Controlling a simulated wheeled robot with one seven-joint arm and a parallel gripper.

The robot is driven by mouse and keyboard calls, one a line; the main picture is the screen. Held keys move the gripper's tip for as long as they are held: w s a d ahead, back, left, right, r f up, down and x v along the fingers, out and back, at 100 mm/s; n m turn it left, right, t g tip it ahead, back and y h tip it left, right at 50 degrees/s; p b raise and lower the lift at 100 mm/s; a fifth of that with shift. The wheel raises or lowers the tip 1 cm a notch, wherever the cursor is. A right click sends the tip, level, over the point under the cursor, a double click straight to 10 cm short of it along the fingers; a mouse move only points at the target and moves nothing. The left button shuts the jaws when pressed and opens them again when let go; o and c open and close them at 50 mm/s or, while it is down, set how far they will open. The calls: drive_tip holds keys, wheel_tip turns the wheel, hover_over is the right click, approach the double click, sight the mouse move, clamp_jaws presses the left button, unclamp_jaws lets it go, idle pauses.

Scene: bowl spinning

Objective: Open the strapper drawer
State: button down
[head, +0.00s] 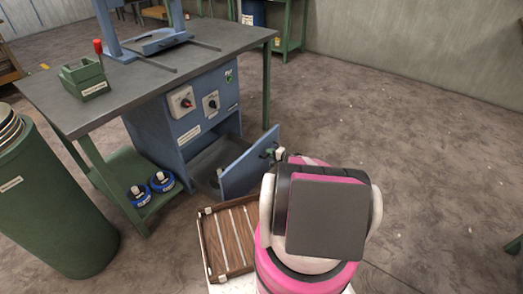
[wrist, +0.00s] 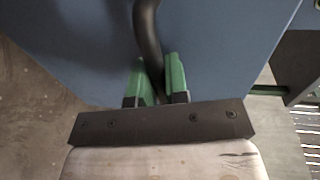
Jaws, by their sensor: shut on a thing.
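The strapper is a blue cabinet (head: 195,115) with a red knob and a black switch on its front, under a dark-topped table. Its blue drawer front (head: 248,170) stands out from the cabinet at an angle, with a dark opening behind it. In the wrist view the blue panel (wrist: 225,50) fills most of the picture, with a black curved handle (wrist: 147,35) on it. My gripper (wrist: 160,80) has its green fingers shut around the lower part of the handle. In the head view my arm covers part of the gripper (head: 272,153).
A wooden slatted crate or pallet (head: 228,240) lies just below the drawer front, close to my arm. A green drum (head: 50,200) stands at the left. Blue rolls (head: 162,181) sit on the table's green lower shelf.

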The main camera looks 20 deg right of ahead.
drive_tip(key=shift+f+v, duration=0.15)
drive_tip(key=shift+v, duration=0.6)
drive_tip(key=shift+f+v, duration=0.15)
drive_tip(key=shift+v, duration=0.55)
drive_tip(key=c, duration=1.1)
unclamp_jaws()
drive_tip(key=shift+c, duration=0.2)
drive_tip(key=v, duration=1.1)
